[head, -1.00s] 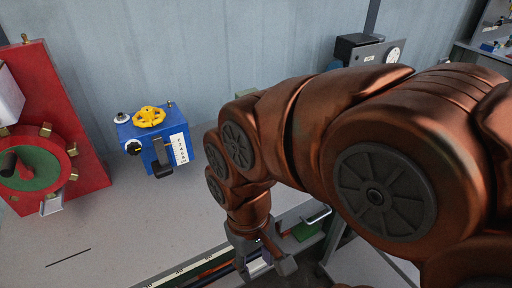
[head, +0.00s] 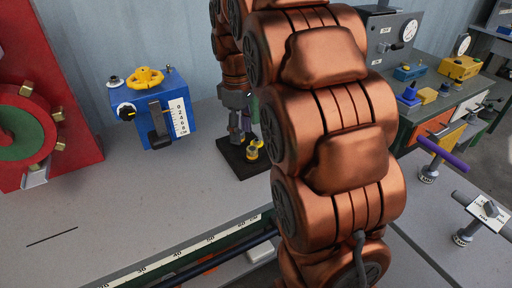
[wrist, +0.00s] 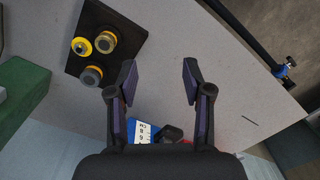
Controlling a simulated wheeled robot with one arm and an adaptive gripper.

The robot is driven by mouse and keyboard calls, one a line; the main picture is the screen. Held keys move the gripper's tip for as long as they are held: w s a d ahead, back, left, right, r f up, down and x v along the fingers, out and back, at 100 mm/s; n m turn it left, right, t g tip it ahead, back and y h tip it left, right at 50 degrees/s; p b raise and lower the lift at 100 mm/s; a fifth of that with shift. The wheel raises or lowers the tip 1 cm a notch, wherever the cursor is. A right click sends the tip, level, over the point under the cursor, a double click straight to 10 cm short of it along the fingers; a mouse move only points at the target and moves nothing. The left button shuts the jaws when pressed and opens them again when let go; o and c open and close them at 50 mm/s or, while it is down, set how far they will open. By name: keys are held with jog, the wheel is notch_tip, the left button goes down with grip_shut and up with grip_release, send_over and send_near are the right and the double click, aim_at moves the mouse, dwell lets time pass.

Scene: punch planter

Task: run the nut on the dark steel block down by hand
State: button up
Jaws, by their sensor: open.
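The dark steel block (head: 236,168) sits on the bench, partly hidden behind my arm in the head view. In the wrist view the block (wrist: 84,16) lies at the upper left and carries three round fittings. One is a bright yellow ring with a pale hub (wrist: 81,46); the other two have grey tops with yellow below, a far one (wrist: 104,41) and a near one (wrist: 91,76). I cannot tell which is the nut. My gripper (wrist: 159,80) is open and empty, its fingers right of the block in the wrist view. In the head view my gripper (head: 236,130) hangs by the block; contact is unclear.
A blue box (head: 158,112) with a yellow handwheel and a red panel (head: 62,125) stand to the left. A green block (wrist: 20,90) is at the wrist view's left. A ruler strip (head: 190,245) runs along the front edge. Bare bench lies centre-left.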

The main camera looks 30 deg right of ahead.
aim_at(256, 141)
jog(key=w+d+f+n+b, duration=0.1)
jog(key=w+d+f+b, duration=0.1)
jog(key=w+d, duration=0.1)
jog(key=w+d+f+n+b, duration=0.1)
jog(key=w+d+f+b, duration=0.1)
jog(key=w+d+f, duration=0.1)
jog(key=w+d+f+n+b, duration=0.2)
jog(key=w+d+f, duration=0.1)
jog(key=w+d, duration=0.2)
jog(key=shift+w+d+f+t+b, duration=0.1)
jog(key=shift+d+t+b, duration=0.2)
jog(key=shift+d, duration=0.1)
jog(key=shift+w+d+f+n, duration=0.25)
jog(key=shift+d+f+n, duration=0.05)
jog(key=shift+d, duration=0.15)
jog(key=shift+f+b, duration=0.3)
jog(key=shift+f, duration=3.5)
grip_shut()
